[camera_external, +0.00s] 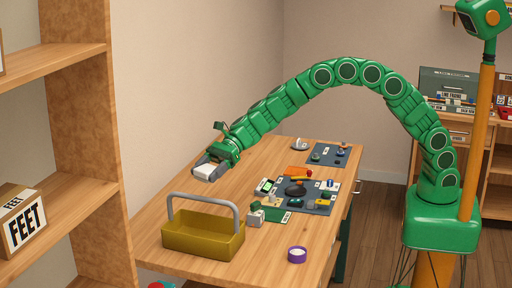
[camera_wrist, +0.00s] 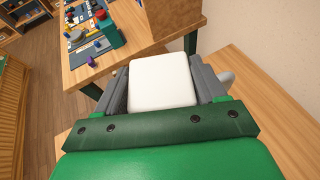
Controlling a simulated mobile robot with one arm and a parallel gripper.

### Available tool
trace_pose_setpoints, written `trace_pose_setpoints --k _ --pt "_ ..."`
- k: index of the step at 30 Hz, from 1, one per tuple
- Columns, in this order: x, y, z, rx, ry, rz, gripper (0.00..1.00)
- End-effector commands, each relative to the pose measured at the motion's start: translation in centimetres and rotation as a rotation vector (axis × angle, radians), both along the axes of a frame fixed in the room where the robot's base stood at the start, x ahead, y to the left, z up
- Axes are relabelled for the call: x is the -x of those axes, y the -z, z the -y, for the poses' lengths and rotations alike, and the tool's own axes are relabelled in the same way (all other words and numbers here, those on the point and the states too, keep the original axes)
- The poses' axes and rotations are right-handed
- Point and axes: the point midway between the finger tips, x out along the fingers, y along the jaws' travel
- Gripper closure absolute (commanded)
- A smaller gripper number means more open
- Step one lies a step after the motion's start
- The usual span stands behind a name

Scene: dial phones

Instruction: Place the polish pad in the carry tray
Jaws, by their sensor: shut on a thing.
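The polish pad is a white block with rounded corners. In the external view the pad (camera_external: 206,172) sits at the tip of my gripper (camera_external: 212,168), raised above the table. In the wrist view the pad (camera_wrist: 162,80) fills the space between the two grey fingers of my gripper (camera_wrist: 163,88), which is shut on it. The carry tray (camera_external: 203,237) is an olive-yellow box with a grey arched handle, standing near the front left of the table. My gripper is above and behind the tray, apart from it.
A wooden shelf (camera_external: 85,150) stands at the left. Bare tabletop lies behind the tray.

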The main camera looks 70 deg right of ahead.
Motion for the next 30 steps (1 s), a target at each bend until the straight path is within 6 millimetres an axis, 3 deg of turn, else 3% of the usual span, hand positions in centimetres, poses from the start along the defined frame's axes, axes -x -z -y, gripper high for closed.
trace_pose_setpoints --k 6,17,24,30 --pt "-1.2 1.7 -0.7 0.0 -0.001 0.0 0.61" --pt "-2.0 3.0 -1.2 0.001 -0.002 -0.001 0.61" --pt "-2.0 5.7 -1.2 -0.001 -0.001 -0.002 0.61" --pt "-2.0 5.7 -1.2 -0.001 -0.001 0.001 0.61"
